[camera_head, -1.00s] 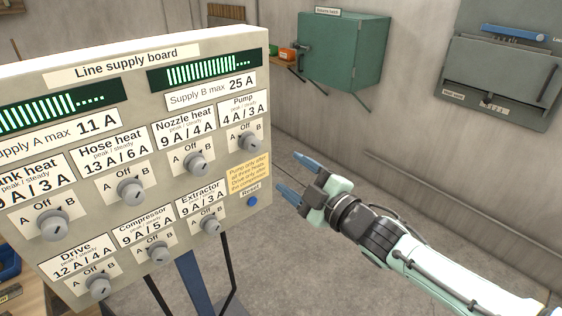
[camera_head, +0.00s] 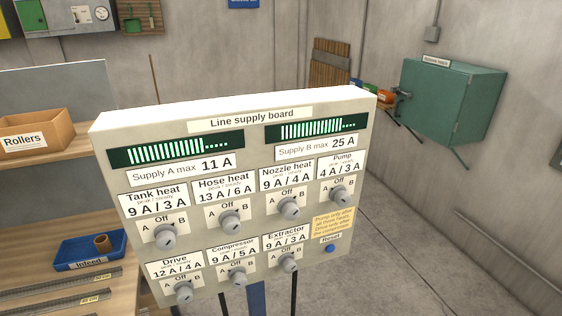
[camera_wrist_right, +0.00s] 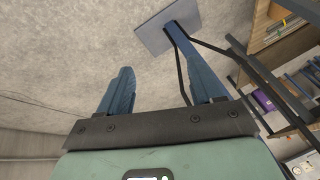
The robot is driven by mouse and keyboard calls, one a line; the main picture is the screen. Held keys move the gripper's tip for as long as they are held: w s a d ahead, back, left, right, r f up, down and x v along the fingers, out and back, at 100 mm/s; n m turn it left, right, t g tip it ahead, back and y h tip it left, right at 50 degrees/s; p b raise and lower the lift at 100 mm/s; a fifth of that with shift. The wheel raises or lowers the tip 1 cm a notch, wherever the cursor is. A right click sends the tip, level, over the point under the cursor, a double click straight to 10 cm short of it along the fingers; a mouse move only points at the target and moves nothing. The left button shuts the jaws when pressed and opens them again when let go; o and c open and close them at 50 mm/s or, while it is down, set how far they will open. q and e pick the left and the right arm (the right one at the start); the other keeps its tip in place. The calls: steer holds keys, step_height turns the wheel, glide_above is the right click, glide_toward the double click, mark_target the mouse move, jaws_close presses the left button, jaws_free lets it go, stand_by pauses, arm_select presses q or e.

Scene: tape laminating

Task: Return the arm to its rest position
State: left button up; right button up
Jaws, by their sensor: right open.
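My right gripper (camera_wrist_right: 160,92) shows in the right wrist view. Its two blue fingers are apart with nothing between them, above bare concrete floor. No arm or gripper of mine shows in the head view. The Line supply board (camera_head: 250,205) stands upright in the middle of the head view, with two green bar meters, several grey knobs and a blue Reset button (camera_head: 330,249). Its blue post and foot plate (camera_wrist_right: 168,26) show beyond the fingers in the wrist view.
A wooden bench (camera_head: 70,208) at the left carries a Rollers box (camera_head: 36,136) and a blue Infeed tray (camera_head: 90,248). A green wall cabinet (camera_head: 452,100) hangs at the right. The floor (camera_head: 420,240) right of the board is clear. Shelving (camera_wrist_right: 272,85) shows at the wrist view's right.

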steer(key=s+a+f+m+g, duration=0.1)
steer(key=s+f+m+g, duration=0.1)
steer(key=s, duration=0.6)
steer(key=s+a+f+m+g+p, duration=0.1)
steer(key=s+a+f+m+g, duration=0.1)
steer(key=s, duration=0.5)
steer(key=shift+s+f+g+p, duration=0.3)
steer(key=shift+s+f+g, duration=0.1)
